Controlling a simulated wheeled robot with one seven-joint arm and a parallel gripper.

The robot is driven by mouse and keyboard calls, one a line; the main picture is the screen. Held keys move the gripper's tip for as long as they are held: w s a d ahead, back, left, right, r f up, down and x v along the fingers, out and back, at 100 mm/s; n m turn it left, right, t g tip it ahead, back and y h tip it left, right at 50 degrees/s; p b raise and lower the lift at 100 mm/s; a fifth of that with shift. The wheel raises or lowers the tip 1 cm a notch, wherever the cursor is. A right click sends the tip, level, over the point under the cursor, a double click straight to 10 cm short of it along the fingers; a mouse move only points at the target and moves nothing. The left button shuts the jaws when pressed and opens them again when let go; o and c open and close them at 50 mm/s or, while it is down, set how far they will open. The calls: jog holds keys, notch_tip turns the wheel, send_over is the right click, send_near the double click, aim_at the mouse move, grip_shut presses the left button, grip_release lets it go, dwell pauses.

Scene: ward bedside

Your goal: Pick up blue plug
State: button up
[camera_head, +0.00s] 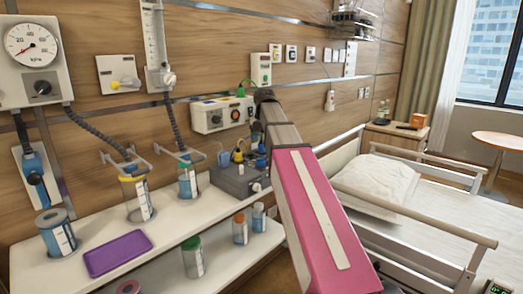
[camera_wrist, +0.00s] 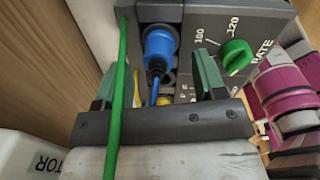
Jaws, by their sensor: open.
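The blue plug (camera_wrist: 160,50) shows in the wrist view, seated in a dark grey socket panel (camera_wrist: 215,20), with a dark end and a blue cable running down toward me. My gripper (camera_wrist: 157,80) is open, its two dark green fingers on either side below the plug. The plug is between and just beyond the fingertips, and I see no contact. In the head view my gripper is largely hidden behind the end of my arm. Small blue parts (camera_head: 224,157) show on a grey box below, but I cannot tell whether one is this plug.
A green cable (camera_wrist: 119,90) crosses the left side of the wrist view, passing over my gripper. A green RATE knob (camera_wrist: 235,56) is close to the right finger. Yellow parts (camera_wrist: 168,78) sit below the plug. Jars and a purple tray (camera_head: 118,252) stand on the shelf.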

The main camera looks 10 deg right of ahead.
notch_tip(320, 180, down, 2)
jog(key=shift+f, duration=0.25)
jog(key=shift+a, duration=0.1)
jog(key=c, duration=1)
jog(key=shift+r, duration=0.1)
